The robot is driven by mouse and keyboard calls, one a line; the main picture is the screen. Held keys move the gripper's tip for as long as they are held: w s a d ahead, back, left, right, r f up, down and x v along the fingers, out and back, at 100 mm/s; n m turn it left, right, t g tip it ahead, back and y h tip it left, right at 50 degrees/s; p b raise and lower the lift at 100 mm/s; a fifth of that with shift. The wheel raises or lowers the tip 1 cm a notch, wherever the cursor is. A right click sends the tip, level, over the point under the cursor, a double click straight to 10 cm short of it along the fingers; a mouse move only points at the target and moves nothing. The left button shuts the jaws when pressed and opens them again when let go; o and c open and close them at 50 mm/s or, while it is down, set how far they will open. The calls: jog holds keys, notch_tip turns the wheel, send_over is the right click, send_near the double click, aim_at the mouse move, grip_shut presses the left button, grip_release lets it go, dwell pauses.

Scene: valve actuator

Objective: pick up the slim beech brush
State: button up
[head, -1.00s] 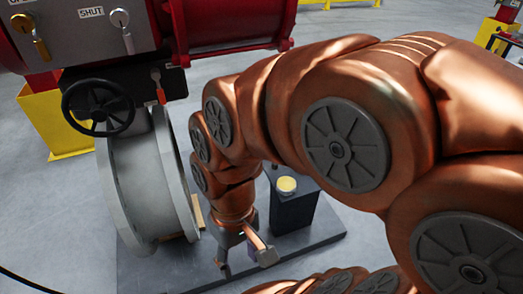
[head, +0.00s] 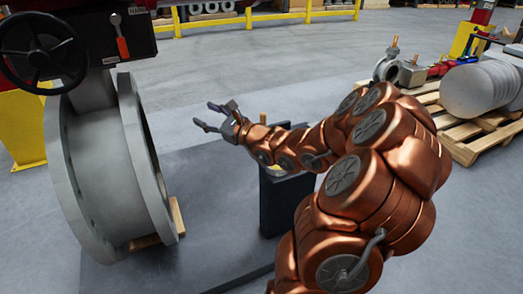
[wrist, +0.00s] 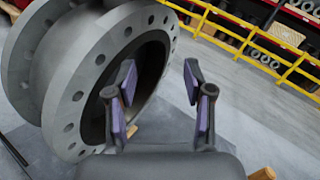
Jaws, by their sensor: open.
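My gripper (head: 204,115) is raised in the middle of the head view, its two fingers spread and pointing left toward the grey flanged valve body (head: 105,165). In the wrist view my gripper (wrist: 160,72) is open, with nothing between its purple-grey pads, and the valve's round opening stands beyond the left finger. I cannot pick out the slim beech brush with certainty. A small tan piece (wrist: 262,174) shows at the bottom right edge of the wrist view, cut off and too partial to identify.
A black box-like post (head: 285,205) with a yellowish top stands on the dark base plate (head: 210,240), below my arm. Wooden chocks (head: 177,215) sit under the valve body. A black handwheel (head: 42,50) is at upper left. A loaded pallet (head: 470,130) stands at right.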

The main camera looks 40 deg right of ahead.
jog(key=s+d+f+m+h+b, duration=0.25)
jog(key=d+f+m+h, duration=0.5)
jog(key=d, duration=0.55)
jog(key=m+g+h+b, duration=0.1)
jog(key=m+g+h, duration=0.1)
jog(key=m+h, duration=0.1)
send_near(263, 123)
jog(key=w+d+f, duration=0.1)
jog(key=w+d, duration=0.1)
jog(key=w, duration=0.1)
jog(key=shift+b+x, duration=1)
jog(key=shift+x, duration=2.75)
jog(key=shift+a+r, duration=0.15)
grip_shut()
